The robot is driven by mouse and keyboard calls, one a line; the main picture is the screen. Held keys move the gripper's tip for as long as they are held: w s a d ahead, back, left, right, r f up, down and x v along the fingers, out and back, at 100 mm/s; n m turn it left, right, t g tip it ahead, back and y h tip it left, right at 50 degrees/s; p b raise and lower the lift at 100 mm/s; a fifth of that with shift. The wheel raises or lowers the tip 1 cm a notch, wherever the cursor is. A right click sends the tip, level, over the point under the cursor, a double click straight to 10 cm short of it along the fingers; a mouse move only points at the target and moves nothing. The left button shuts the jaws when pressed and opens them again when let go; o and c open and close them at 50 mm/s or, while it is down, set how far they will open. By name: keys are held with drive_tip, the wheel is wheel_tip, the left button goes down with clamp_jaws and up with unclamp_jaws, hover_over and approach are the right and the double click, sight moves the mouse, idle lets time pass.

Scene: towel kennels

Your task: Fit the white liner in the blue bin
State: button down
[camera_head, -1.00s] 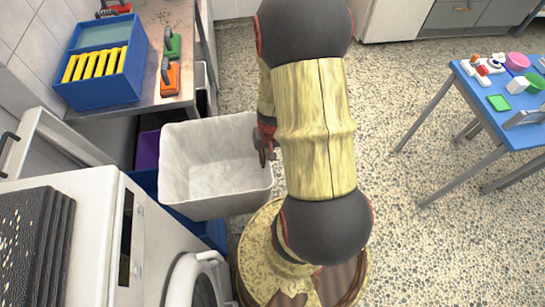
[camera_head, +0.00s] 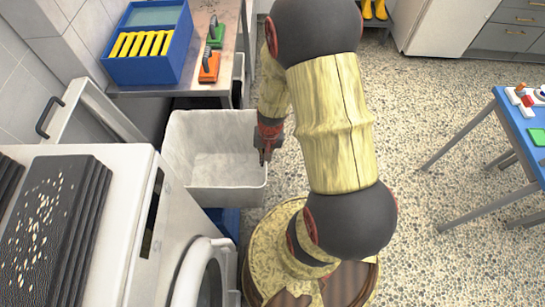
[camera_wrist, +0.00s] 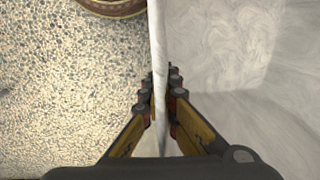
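The white liner (camera_head: 180,150), an open, empty tub shape, is left of my arm in the head view. My gripper (camera_head: 264,156) is at its right wall. In the wrist view, the fingers (camera_wrist: 161,78) are on either side of the liner's thin wall (camera_wrist: 157,40) and look closed on it. The liner's inside fills the right of that view. A part of the blue bin (camera_head: 226,220) shows below the liner's front edge. The rest of the bin is hidden, and I cannot tell whether any of the liner is inside it.
A white washer (camera_head: 120,200) with a black ribbed stack (camera_head: 60,225) stands at the front left. A steel table (camera_head: 190,88) behind the liner holds a blue box (camera_head: 150,70) and two brushes. A blue table (camera_head: 520,125) is at right. Speckled floor between is clear.

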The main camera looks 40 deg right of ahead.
drive_tip(key=shift+w+a+p, duration=1.1)
drive_tip(key=shift+w+a, duration=4.55)
drive_tip(key=shift+a, duration=0.05)
hover_over(215, 178)
drive_tip(key=shift+s+f+b, duration=0.1)
drive_tip(key=shift+f+b, duration=5.3)
drive_tip(key=shift+f, duration=3.8)
wheel_tip(215, 178, down, 9)
drive_tip(key=shift+r, duration=0.2)
drive_tip(key=shift+f, duration=0.9)
